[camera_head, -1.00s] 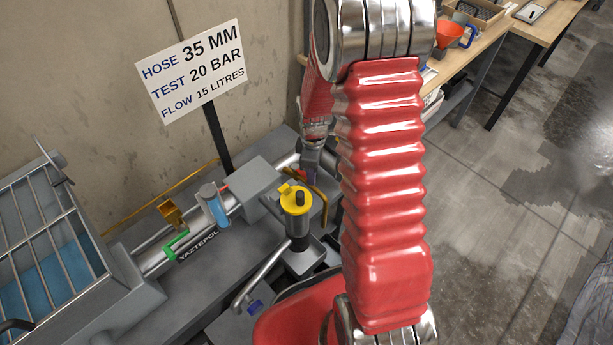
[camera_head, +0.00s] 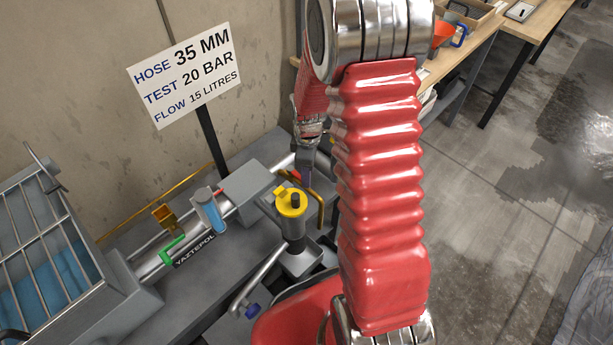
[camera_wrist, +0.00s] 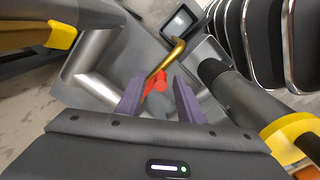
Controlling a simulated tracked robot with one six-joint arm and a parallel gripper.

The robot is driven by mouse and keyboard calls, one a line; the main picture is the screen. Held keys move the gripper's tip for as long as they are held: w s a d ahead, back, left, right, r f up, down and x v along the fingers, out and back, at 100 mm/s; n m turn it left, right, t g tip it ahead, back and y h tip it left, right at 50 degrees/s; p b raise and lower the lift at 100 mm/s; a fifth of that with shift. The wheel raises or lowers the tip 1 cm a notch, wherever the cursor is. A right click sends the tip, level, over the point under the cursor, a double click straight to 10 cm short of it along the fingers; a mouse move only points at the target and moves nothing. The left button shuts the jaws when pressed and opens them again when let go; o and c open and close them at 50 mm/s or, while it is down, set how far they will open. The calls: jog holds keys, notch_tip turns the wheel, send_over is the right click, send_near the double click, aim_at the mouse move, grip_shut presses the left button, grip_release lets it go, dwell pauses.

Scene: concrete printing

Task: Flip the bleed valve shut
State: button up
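A red lever-like part (camera_wrist: 157,82) on a bent brass pipe (camera_wrist: 174,52) shows in the wrist view; it looks like the bleed valve. My gripper (camera_wrist: 158,92) is open, its two purple fingers on either side of the red part with a gap between them. I cannot tell whether either finger touches it. In the head view my gripper (camera_head: 308,178) points down at the far end of the pump, beside the brass pipe (camera_head: 320,208). The red part is mostly hidden there by my arm and gripper.
A yellow-capped dark cylinder (camera_head: 291,215) stands close left of my gripper. A lever with a blue end (camera_head: 252,311) is in front. A sign (camera_head: 185,75) stands behind.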

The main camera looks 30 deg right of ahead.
notch_tip(320, 180, up, 12)
jog(key=shift+r, duration=0.15)
dwell(0.4)
jog(key=shift+s, duration=0.1)
dwell(0.4)
jog(key=s+a+r+m+t, duration=0.2)
jog(key=s+a+r+m, duration=0.3)
jog(key=s+r, duration=0.4)
jog(key=s+a+r+m+t, duration=0.3)
jog(key=s+a+r+m, duration=0.2)
jog(key=s+r, duration=0.4)
jog(key=shift+a+r+m+t, duration=0.25)
jog(key=shift+a+m+t, duration=0.05)
jog(key=shift+a+m, duration=0.15)
dwell(0.3)
dwell(0.5)
